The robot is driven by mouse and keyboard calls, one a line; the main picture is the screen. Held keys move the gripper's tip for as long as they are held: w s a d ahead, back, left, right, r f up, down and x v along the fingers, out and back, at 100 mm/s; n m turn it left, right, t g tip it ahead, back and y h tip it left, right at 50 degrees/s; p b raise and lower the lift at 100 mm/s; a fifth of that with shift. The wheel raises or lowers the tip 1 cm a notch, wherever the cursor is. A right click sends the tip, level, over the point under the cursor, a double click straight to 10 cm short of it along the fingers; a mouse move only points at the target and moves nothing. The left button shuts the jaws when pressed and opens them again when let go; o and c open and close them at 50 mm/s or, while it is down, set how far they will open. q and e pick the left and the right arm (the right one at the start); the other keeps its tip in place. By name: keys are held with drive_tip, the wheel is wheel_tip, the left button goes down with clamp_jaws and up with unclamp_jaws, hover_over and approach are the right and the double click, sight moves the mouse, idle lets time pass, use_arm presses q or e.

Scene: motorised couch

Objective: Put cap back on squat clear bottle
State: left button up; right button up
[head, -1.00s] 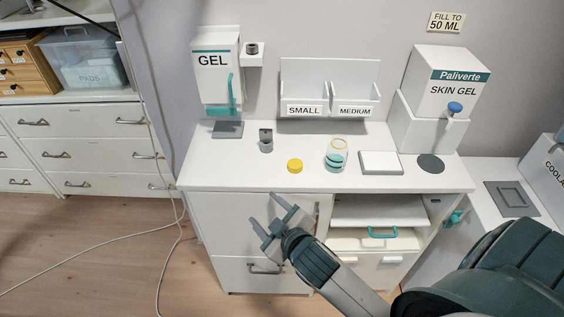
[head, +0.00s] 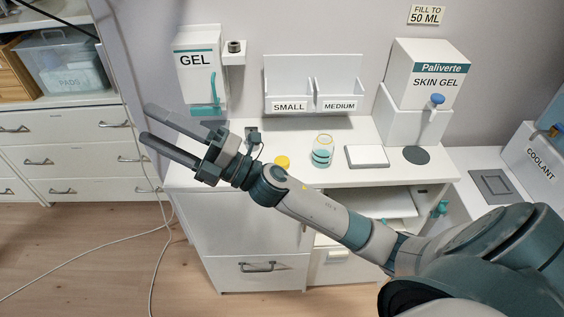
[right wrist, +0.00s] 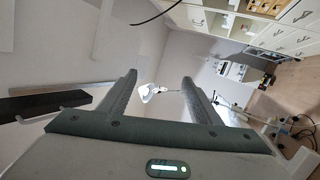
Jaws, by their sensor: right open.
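The squat clear bottle (head: 322,152) stands upright on the white counter, with a yellowish rim and teal showing in its lower part. A yellow cap (head: 282,162) lies on the counter to the left of the bottle and apart from it, its lower edge close behind my right arm in the head view. My right gripper (head: 148,123) is open and empty, raised in front of the counter's left end, left of the cap, fingers pointing left. In the right wrist view my open fingers (right wrist: 158,80) have nothing between them. My left gripper is not in view.
A gel dispenser (head: 202,75) and a small/medium bin rack (head: 313,92) are at the back wall. A white flat block (head: 367,156) and the Paliverte skin gel box (head: 430,75) stand right of the bottle. A small grey holder (head: 252,134) is behind my wrist.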

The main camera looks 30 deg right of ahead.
drive_tip(key=s+a+n+g+y, duration=0.2)
drive_tip(key=s+a+n+g, duration=0.3)
drive_tip(key=n+g, duration=1)
drive_tip(key=w+d+f+n+g+h, duration=0.2)
drive_tip(key=w+d+f+n+h, duration=0.1)
drive_tip(key=d+f+n+h, duration=0.55)
drive_tip(key=w+d+r+h, duration=0.1)
drive_tip(key=d+h, duration=0.4)
drive_tip(key=d, duration=0.7)
drive_tip(key=w+d+r+m+h, duration=0.1)
drive_tip(key=d+h, duration=0.4)
drive_tip(key=d, duration=0.8)
drive_tip(key=shift+w+r+h, duration=0.35)
drive_tip(key=shift+w+r, duration=0.05)
drive_tip(key=shift+r, duration=0.2)
drive_tip(key=shift+f, duration=0.1)
